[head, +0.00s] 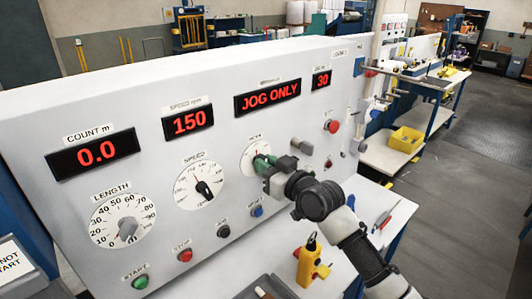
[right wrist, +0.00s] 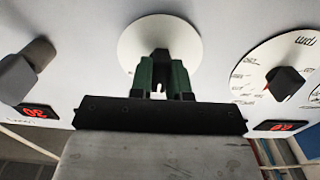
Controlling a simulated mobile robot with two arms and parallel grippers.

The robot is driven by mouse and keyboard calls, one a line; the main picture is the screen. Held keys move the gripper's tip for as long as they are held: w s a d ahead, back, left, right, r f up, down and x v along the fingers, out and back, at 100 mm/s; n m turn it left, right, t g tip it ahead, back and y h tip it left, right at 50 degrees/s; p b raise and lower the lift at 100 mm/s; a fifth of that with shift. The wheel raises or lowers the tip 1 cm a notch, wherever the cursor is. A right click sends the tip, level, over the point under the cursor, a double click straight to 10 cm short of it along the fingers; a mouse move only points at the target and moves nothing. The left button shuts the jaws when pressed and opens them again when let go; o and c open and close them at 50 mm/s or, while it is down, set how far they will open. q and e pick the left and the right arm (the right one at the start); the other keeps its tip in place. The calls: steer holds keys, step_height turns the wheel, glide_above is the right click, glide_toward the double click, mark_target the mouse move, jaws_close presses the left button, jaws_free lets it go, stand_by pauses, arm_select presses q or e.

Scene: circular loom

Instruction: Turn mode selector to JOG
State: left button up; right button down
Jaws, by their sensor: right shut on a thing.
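The mode selector is a dial with a white round plate (head: 251,157) on the light grey panel, right of the speed dial. My right gripper (head: 264,162) is at this dial, its green fingers shut on the dark selector knob. In the right wrist view the fingers (right wrist: 161,80) close around the black knob (right wrist: 160,56) in front of the white plate. The gripper hides most of the knob and the dial markings. A red display (head: 268,97) above reads JOG ONLY. My left gripper is not in view.
The speed dial (head: 199,185) and length dial (head: 123,218) lie to the left. Start (head: 140,282), stop (head: 185,255) and other buttons line the panel below. A red button (head: 331,126) sits at right. A yellow device (head: 310,262) stands on the shelf below.

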steer(key=c, duration=1.1)
jaws_free()
steer(key=p+v, duration=0.2)
steer(key=v, duration=0.5)
